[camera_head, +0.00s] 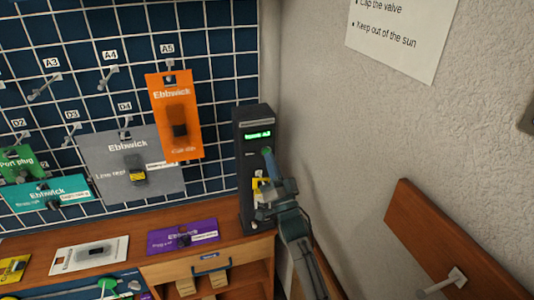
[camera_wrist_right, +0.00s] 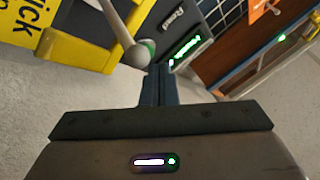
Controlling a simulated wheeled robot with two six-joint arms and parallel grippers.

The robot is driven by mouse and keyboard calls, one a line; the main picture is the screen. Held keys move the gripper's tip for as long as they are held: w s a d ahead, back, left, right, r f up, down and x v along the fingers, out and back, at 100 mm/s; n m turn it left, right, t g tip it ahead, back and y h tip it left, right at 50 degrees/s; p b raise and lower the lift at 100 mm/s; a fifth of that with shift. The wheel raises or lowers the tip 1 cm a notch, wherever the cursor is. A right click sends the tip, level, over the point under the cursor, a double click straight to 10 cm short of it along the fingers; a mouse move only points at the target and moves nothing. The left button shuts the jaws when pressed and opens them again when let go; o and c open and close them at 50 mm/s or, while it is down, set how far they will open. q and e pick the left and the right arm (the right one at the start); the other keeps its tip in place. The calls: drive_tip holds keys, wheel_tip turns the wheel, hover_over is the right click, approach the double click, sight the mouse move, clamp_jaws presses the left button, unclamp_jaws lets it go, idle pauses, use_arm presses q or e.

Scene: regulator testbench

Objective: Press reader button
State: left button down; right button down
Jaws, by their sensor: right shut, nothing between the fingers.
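The reader (camera_head: 244,140) is a dark upright box at the right end of the wooden counter, with a lit green display (camera_head: 257,135). The display also shows in the right wrist view (camera_wrist_right: 185,48). A small green round part, likely the button (camera_head: 266,151), sits below the display; in the wrist view a green part (camera_wrist_right: 149,45) shows partly behind a pale rod's rounded end. My right gripper (camera_head: 268,160) is shut and empty, its tips (camera_wrist_right: 158,68) at the reader's front close to that green part. I cannot tell whether they touch. My left gripper is out of view.
A pale rod (camera_wrist_right: 116,25) and a yellow package (camera_wrist_right: 75,55) are close beside my right fingertips. An orange package (camera_head: 175,90) hangs on the grid wall left of the reader. A purple package (camera_head: 184,237) lies on the counter. A wall stands close on the right.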

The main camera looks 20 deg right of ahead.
drive_tip(key=shift+w, duration=0.3)
drive_tip(key=shift+w, duration=0.45)
idle(0.6)
idle(0.3)
drive_tip(key=shift+s+p, duration=0.35)
drive_tip(key=shift+s, duration=0.55)
drive_tip(key=s+p, duration=0.3)
drive_tip(key=s, duration=0.2)
drive_tip(key=shift+d, duration=0.1)
